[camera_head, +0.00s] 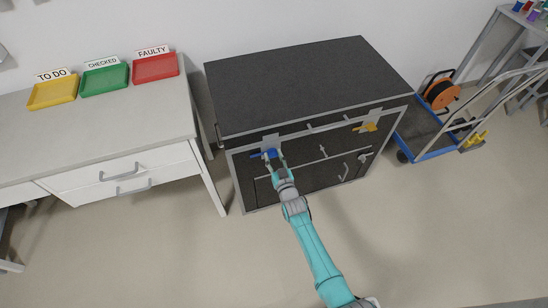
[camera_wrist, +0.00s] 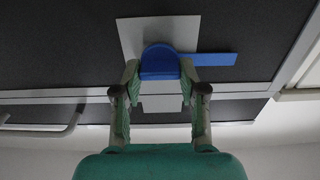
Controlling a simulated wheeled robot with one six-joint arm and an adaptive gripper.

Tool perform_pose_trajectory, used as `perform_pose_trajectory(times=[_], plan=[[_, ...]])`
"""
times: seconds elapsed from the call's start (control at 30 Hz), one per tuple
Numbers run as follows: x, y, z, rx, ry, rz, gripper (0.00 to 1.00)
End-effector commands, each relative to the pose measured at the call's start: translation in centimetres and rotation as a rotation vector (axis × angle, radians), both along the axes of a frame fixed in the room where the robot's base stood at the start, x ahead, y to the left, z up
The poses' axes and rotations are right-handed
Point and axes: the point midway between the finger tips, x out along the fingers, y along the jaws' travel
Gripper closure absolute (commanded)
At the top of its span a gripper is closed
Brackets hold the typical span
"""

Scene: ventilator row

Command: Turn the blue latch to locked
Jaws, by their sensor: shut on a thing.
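The blue latch (camera_head: 270,153) is on the upper left of the dark cabinet's front. In the wrist view the blue latch (camera_wrist: 160,62) has a rounded knob over a grey plate (camera_wrist: 130,38), and a flat blue bar (camera_wrist: 215,59) sticks out sideways to the right. My gripper (camera_head: 277,167) reaches the latch from the front. In the wrist view my gripper (camera_wrist: 160,75) has a finger on each side of the knob, shut on it. The fingertips hide the knob's sides.
The dark cabinet (camera_head: 310,85) also has a yellow latch (camera_head: 368,127) at the upper right and a handle (camera_head: 344,171). A white desk (camera_head: 130,125) with several coloured trays stands at left. A blue trolley (camera_head: 425,135) stands at right. The floor in front is clear.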

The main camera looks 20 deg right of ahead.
Motion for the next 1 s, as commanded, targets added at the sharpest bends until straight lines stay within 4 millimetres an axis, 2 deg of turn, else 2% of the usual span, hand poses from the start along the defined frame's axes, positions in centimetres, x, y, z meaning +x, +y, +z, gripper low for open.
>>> perform_pose_trajectory(times=[0.37, 1.0], plan=[[0.01, 0.03, 0.02, 0.111, 0.0, 0.0, 1.0], [0.02, 0.14, -0.04, 0.687, -0.001, 0.0, 1.0]])
